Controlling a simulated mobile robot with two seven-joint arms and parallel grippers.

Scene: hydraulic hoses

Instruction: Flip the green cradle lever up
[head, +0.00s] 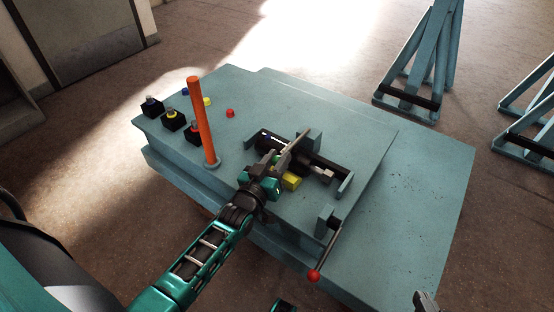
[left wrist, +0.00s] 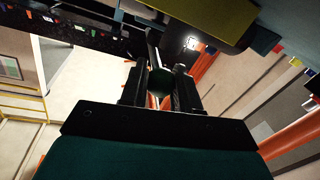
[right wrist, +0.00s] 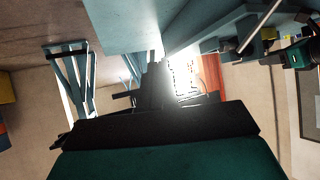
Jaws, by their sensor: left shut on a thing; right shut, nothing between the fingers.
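The cradle (head: 318,165), a dark cylinder between teal brackets, sits on the teal bench. The green lever's grey rod (head: 296,146) slants from its far bracket toward my left gripper (head: 268,169). In the left wrist view, the lever's dark green knob (left wrist: 160,83) is between my left fingers, which are shut on it. My right gripper (head: 427,301) is at the bottom right edge of the head view, away from the levers. In the right wrist view its fingers (right wrist: 154,75) are shut and empty.
A red-knobbed lever (head: 314,275) hangs at the bench's (head: 418,190) near side. An orange post (head: 203,120) stands left of my left gripper. Black blocks (head: 172,120) line the left edge. A yellow block (head: 292,182) is close beside the gripper. The bench's right part is clear.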

